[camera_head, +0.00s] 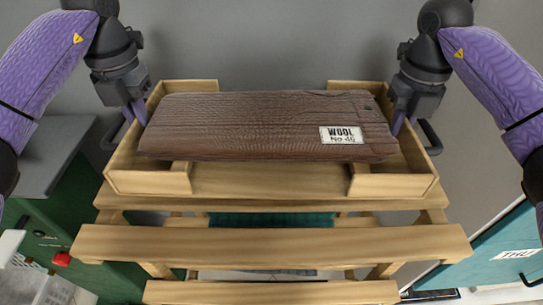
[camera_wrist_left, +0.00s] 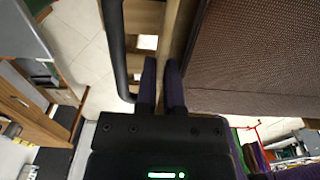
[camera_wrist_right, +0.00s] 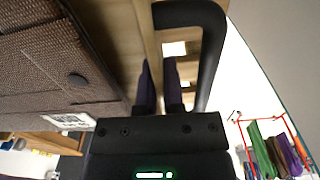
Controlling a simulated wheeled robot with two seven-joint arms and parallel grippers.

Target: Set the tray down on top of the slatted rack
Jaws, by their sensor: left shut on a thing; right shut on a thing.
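The light wooden tray (camera_head: 270,180) is level in the middle of the head view, with a black handle on each side. A dark brown textured slab labelled "WOOL" (camera_head: 250,122) lies on it. The slatted rack (camera_head: 270,243) of pale wood shows below and in front of the tray; I cannot tell whether the two touch. My left gripper (camera_head: 137,112) is shut on the tray's left wall, beside the handle (camera_wrist_left: 116,50). My right gripper (camera_head: 401,114) is shut on the tray's right wall, beside the other handle (camera_wrist_right: 212,50). The tray hides the rack's rear slats.
A green cabinet with a red button (camera_head: 62,258) stands at the left. A teal panel marked "THU" (camera_head: 495,255) is at the right. A grey wall (camera_head: 270,45) is behind the tray. A red rail with hanging garments (camera_wrist_right: 270,145) shows in the right wrist view.

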